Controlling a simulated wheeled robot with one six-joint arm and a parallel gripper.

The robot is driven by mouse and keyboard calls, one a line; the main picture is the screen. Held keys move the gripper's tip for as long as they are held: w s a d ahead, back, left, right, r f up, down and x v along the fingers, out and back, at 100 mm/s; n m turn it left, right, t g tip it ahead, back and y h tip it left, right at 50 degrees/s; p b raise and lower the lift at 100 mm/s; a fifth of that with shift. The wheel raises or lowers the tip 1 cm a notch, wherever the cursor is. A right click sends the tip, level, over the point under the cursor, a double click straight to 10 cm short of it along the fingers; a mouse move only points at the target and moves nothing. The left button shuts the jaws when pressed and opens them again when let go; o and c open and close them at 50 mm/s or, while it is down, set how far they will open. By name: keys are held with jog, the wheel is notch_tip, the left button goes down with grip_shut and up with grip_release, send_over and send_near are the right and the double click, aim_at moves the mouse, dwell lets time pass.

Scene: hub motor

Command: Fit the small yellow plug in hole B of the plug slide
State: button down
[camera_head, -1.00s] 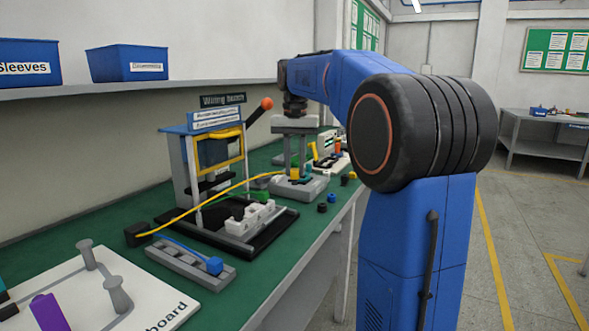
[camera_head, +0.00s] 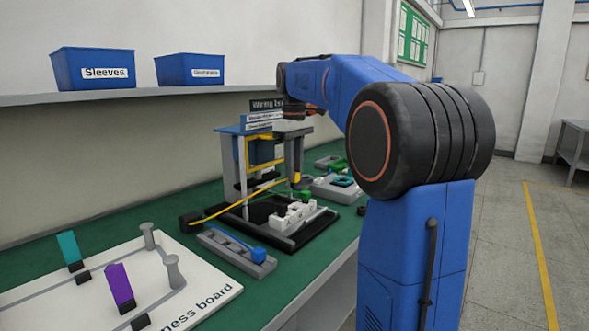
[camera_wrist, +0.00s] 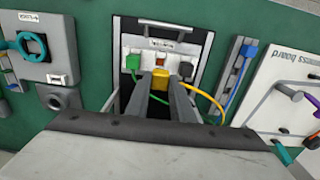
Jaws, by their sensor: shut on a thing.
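My gripper (camera_wrist: 160,92) is shut on the small yellow plug (camera_wrist: 160,80), seen between the fingertips in the wrist view. In the head view the plug (camera_head: 297,178) is at the tip of the fingers, above the white plug slide (camera_head: 286,221). A yellow cable (camera_head: 250,193) runs toward the plug from the left; its joint to the plug is unclear. The middle is partly hidden behind my gripper. Hole letters are not readable.
The slide lies in front of the blue-topped, yellow-framed fixture (camera_head: 247,150). A grey rack with a blue plug (camera_head: 258,255) is in front left. The white harness board (camera_head: 190,305) lies nearer. A grey fixture with a teal ring (camera_wrist: 33,45) stands on the other side.

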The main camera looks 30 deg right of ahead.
aim_at(294, 186)
jog(key=shift+f, duration=2.75)
jog(key=shift+f, duration=1.2)
jog(key=c, duration=1.5)
grip_release()
jog(key=shift+o, duration=0.2)
notch_tip(294, 186, up, 17)
jog(key=shift+r, duration=0.2)
